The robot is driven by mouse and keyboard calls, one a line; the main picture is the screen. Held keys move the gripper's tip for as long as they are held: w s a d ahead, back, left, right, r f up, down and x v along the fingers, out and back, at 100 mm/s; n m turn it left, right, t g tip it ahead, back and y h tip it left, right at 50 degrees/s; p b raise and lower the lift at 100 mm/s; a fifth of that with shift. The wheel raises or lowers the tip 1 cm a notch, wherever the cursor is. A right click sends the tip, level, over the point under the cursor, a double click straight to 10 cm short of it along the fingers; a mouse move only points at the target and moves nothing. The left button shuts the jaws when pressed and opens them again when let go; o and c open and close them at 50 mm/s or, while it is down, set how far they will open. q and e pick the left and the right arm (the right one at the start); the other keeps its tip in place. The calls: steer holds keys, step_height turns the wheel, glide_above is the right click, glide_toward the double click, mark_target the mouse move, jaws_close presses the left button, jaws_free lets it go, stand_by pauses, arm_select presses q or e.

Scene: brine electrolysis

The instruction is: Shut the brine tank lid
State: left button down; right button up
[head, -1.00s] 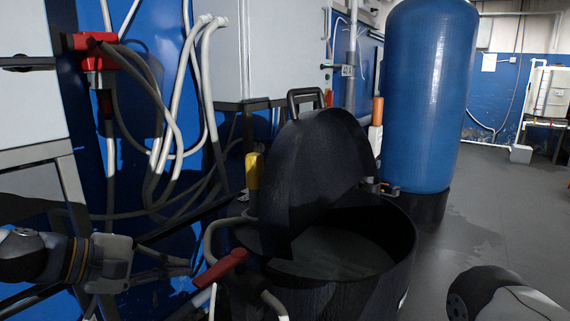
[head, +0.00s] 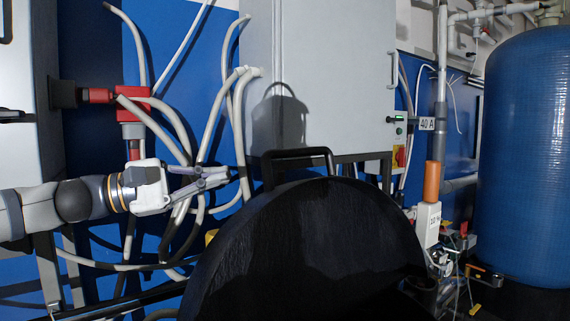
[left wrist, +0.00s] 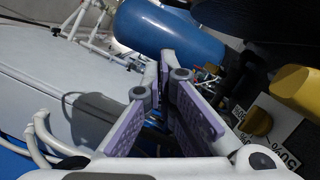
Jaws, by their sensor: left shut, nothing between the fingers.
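The black round lid (head: 310,250) of the brine tank stands raised, its broad face filling the lower middle of the head view. A dark handle (head: 297,155) shows above its top edge. The tank's opening and body are out of the frame or hidden. My left gripper (head: 238,177) is shut and empty, pointing right, up and to the left of the lid and apart from it in the picture. Its purple-padded fingers (left wrist: 165,85) show in the left wrist view. My right gripper is not in view.
Pale hoses (head: 240,115) hang behind my left gripper. A grey cabinet (head: 330,75) stands behind the lid. A tall blue tank (head: 525,160) stands at the right. An orange-topped post (head: 431,182) is between it and the lid. A yellow part (left wrist: 300,90) shows in the left wrist view.

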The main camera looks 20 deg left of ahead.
arm_select(q)
steer(key=w+d+r, duration=0.2)
steer(key=w+d, duration=0.1)
steer(key=d, duration=0.7)
steer(key=shift+w+r, duration=0.3)
steer(key=shift+r, duration=0.1)
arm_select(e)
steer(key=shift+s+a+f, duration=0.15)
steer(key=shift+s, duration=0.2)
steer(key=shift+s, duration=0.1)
